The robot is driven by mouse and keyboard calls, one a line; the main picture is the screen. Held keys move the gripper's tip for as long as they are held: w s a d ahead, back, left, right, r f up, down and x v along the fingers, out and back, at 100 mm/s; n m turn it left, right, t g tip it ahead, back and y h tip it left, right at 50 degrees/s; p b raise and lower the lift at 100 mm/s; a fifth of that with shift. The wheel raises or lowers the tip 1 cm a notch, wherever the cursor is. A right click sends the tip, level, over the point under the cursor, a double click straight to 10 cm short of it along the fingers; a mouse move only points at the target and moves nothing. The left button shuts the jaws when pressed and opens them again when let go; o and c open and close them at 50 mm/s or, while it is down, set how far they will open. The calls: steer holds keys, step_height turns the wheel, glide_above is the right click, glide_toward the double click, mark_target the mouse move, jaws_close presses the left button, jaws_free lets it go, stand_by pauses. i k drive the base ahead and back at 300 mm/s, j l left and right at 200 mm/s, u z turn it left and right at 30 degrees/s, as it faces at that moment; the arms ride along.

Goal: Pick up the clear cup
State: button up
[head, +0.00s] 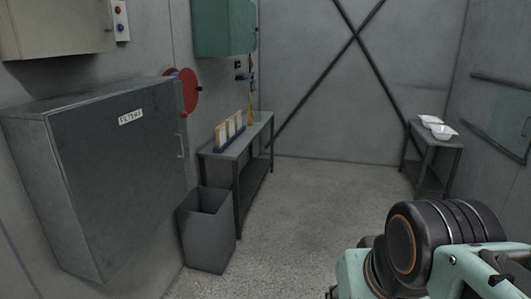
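I cannot make out a clear cup in the head view. Part of my arm, with a black joint and pale green links, fills the lower right corner. No gripper fingers can be made out there, and I cannot see whether my gripper holds anything.
A grey bin (207,228) and a wall cabinet (121,180) are nearer. The small right table (448,148) is by the wall. The middle floor is clear.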

mark_target(257, 114)
steer(key=i, duration=6)
steer(key=i+u, duration=0.15)
steer(key=i, duration=0.25)
steer(key=i+l+u, duration=0.15)
steer(key=i, duration=0.3)
